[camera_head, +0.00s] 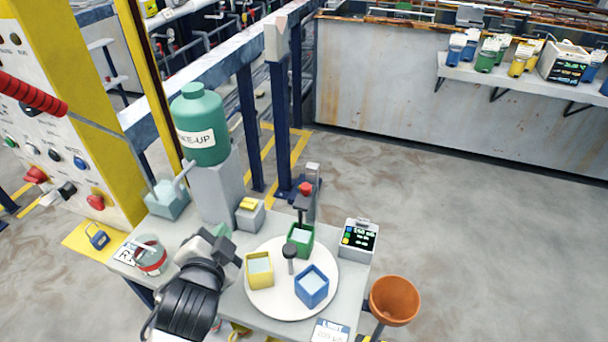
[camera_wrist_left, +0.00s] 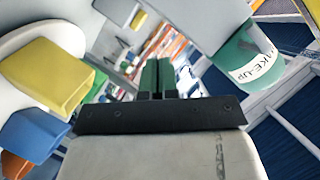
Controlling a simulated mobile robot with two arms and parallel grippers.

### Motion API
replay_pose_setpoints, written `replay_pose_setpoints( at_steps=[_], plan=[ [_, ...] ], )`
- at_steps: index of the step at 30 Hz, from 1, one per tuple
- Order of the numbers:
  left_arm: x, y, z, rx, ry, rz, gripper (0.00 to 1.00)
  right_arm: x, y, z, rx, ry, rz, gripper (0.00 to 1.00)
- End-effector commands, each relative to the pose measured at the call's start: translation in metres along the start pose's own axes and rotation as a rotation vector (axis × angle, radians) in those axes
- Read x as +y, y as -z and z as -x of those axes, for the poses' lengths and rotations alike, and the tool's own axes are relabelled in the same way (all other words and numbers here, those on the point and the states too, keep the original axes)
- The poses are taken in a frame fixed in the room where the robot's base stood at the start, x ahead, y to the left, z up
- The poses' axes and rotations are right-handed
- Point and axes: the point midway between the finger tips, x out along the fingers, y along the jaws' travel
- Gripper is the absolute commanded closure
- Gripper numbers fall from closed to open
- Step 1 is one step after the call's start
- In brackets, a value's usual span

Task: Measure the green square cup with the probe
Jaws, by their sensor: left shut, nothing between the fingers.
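The green square cup (camera_head: 306,249) stands on a white round turntable (camera_head: 270,302), at its far side. A probe with a red top (camera_head: 306,188) hangs from a grey post, directly above the green cup; whether its tip touches the liquid is unclear. A yellow square cup (camera_head: 260,280) and a blue square cup (camera_head: 311,292) also stand on the turntable; both show in the left wrist view, yellow (camera_wrist_left: 45,80) and blue (camera_wrist_left: 30,135). My left gripper (camera_head: 226,231) is shut and empty, left of the turntable. Its closed fingers show in the wrist view (camera_wrist_left: 157,78).
A grey box with a yellow button (camera_head: 249,204) stands behind my left gripper. A meter with a lit display (camera_head: 360,238) is at right. A green MAKE-UP bottle (camera_head: 202,128) stands on a grey block. A black knob rises from the turntable's middle. An orange pot (camera_head: 394,301) is at the table's right.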

Motion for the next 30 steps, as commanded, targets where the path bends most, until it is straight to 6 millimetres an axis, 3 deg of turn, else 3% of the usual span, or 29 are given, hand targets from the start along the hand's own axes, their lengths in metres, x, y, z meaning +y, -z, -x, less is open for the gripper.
replay_pose_setpoints(
  at_steps=[1,4,6,8,9,12,15,17,18,21,23,26,30],
  plan=[
    [-0.021,0.035,-0.01,0.124,0.103,-0.119,1.0,0.0,0.0,0.0,0.0,0.0,0.0,0.44],
    [-0.057,0.116,-0.013,0.385,0.358,-0.419,1.0,0.0,0.0,0.0,0.0,0.0,-0.001,0.44],
    [-0.073,0.175,-0.001,0.567,0.571,-0.656,1.0,-0.001,0.0,0.0,0.0,0.001,-0.001,0.44],
    [-0.079,0.221,0.016,0.712,0.766,-0.863,1.0,-0.002,0.0,0.0,0.0,0.003,-0.002,0.44],
    [-0.077,0.248,0.03,0.803,0.902,-1.002,1.0,-0.003,0.001,0.0,0.001,0.004,-0.002,0.44],
    [-0.061,0.302,0.067,1.012,1.264,-1.346,1.0,-0.004,0.001,0.0,0.001,0.005,-0.003,0.44],
    [-0.029,0.332,0.095,1.208,1.649,-1.68,1.0,-0.004,0.001,-0.001,0.001,0.006,-0.003,0.44],
    [-0.008,0.338,0.103,1.322,1.886,-1.872,1.0,-0.004,0.001,-0.001,0.001,0.005,-0.003,0.44],
    [0.005,0.338,0.105,-1.367,-1.992,1.944,1.0,-0.004,0.001,-0.001,0.001,0.005,-0.003,0.44],
    [0.029,0.325,0.092,-1.134,-1.689,1.578,1.0,-0.004,0.001,-0.001,0.001,0.005,-0.003,0.44],
    [0.032,0.312,0.076,-1.025,-1.495,1.367,1.0,-0.004,0.001,-0.001,0.001,0.005,-0.003,0.44],
    [0.015,0.287,0.044,-0.907,-1.183,1.056,1.0,-0.004,0.001,-0.001,0.001,0.005,-0.003,0.44],
    [-0.031,0.265,0.012,-0.844,-0.841,0.753,1.0,-0.004,0.001,-0.001,0.001,0.005,-0.003,0.44]
  ],
)
